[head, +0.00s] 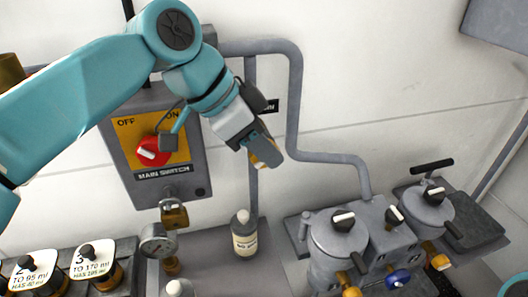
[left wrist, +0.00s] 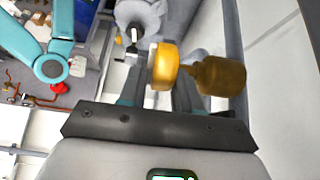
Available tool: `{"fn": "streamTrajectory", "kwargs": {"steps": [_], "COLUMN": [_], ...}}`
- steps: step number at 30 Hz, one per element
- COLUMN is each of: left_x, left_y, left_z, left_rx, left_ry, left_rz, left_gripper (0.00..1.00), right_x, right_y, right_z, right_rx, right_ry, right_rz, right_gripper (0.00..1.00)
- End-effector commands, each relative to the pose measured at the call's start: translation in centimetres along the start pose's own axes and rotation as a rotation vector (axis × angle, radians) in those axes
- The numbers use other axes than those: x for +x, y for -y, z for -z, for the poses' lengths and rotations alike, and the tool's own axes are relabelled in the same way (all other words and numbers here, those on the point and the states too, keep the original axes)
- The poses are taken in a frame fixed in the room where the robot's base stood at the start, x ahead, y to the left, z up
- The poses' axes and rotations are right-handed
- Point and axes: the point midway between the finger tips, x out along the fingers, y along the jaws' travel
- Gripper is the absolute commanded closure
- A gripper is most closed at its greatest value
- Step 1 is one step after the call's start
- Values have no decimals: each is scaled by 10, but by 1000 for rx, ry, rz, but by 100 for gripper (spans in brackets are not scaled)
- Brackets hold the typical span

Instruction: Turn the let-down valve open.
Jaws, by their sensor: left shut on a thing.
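My left gripper (head: 266,152) is in front of the vertical grey pipe, right of the main switch panel. It is shut on a yellow-orange knob, which the fingers mostly hide in the head view. The left wrist view shows this knob (left wrist: 163,66) between the fingers of my left gripper (left wrist: 165,85), with a brass body (left wrist: 220,76) beside it. I cannot tell from these views how far the knob is turned. My right gripper is not in view.
The main switch panel (head: 190,183) with its red knob (head: 153,151) is close left of my gripper. A bottle (head: 244,236) stands below. Grey lidded pots (head: 338,232) and a pressure gauge (head: 157,241) stand around.

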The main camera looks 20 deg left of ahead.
Motion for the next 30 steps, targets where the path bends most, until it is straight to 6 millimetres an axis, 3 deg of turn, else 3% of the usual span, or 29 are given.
{"fn": "streamTrajectory", "kwargs": {"steps": [14, 15, 16, 25, 30], "left_x": [-3, -3, -3, -3, -22], "left_y": [0, 0, 0, 0, 1], "left_z": [4, 4, 4, 2, 2], "left_rx": [2, 2, 2, 1, 0], "left_ry": [-30, -30, -30, -22, -23], "left_rz": [5, 6, 6, 3, 5], "left_gripper": [98, 58, 48, 47, 47], "right_x": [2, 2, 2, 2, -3], "right_y": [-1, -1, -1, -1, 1], "right_z": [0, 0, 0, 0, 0], "right_rx": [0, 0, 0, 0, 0], "right_ry": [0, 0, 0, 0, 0], "right_rz": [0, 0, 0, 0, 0], "right_gripper": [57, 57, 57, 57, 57]}}
